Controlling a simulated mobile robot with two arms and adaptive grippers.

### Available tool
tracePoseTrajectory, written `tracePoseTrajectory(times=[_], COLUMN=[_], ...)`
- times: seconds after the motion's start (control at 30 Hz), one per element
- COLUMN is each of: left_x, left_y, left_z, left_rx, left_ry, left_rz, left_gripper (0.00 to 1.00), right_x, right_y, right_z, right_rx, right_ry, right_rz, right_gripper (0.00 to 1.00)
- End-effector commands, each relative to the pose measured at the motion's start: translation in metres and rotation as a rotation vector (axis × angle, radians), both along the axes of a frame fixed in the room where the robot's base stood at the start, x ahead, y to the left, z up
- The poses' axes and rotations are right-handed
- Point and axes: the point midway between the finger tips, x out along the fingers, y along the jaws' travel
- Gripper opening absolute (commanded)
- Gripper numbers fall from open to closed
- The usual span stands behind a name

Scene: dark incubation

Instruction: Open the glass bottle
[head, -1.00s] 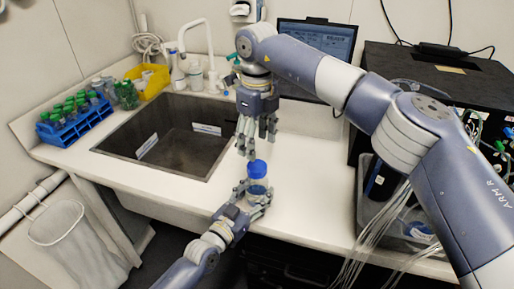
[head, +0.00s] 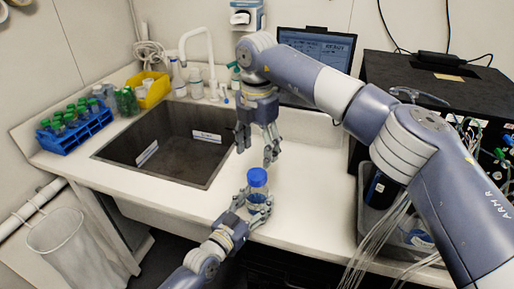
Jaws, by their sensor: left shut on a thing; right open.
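The glass bottle (head: 257,195) is clear with a blue cap (head: 257,176) on top. It stands upright near the front edge of the bench, right of the sink. My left gripper (head: 258,207) comes in from below and is shut around the bottle's body. My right gripper (head: 256,158) hangs from above, fingers pointing down and spread open. Its fingertips are just above the cap, with a small visible gap, and it holds nothing. The lower part of the bottle is partly hidden by the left fingers.
The sink (head: 118,157) lies to the left. A monitor (head: 318,50) stands at the back. A black box (head: 435,100) is at right. Bare counter (head: 312,170) lies right of the bottle.

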Motion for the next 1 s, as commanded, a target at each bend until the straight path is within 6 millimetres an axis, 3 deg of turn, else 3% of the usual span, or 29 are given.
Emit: tracePoseTrajectory(times=[0.6, 0.8, 1.0], left_x=[0.0004, 0.0004, 0.0004], left_y=[0.0001, 0.0001, 0.0], left_z=[0.0012, 0.0012, 0.0012], left_rx=[-0.001, -0.002, -0.002], left_ry=[-0.002, -0.003, -0.003], left_rz=[0.001, 0.001, 0.001], left_gripper=[0.0, 0.0, 0.0], right_x=[-0.0002, -0.0002, -0.0003], right_y=[0.0001, 0.0, -0.0002], right_z=[0.0001, 0.0001, -0.0072], right_rx=[-0.001, -0.001, -0.002], right_ry=[0.001, 0.001, 0.002], right_rz=[-0.967, -1.147, -1.202], right_gripper=[0.6, 0.6, 0.6])
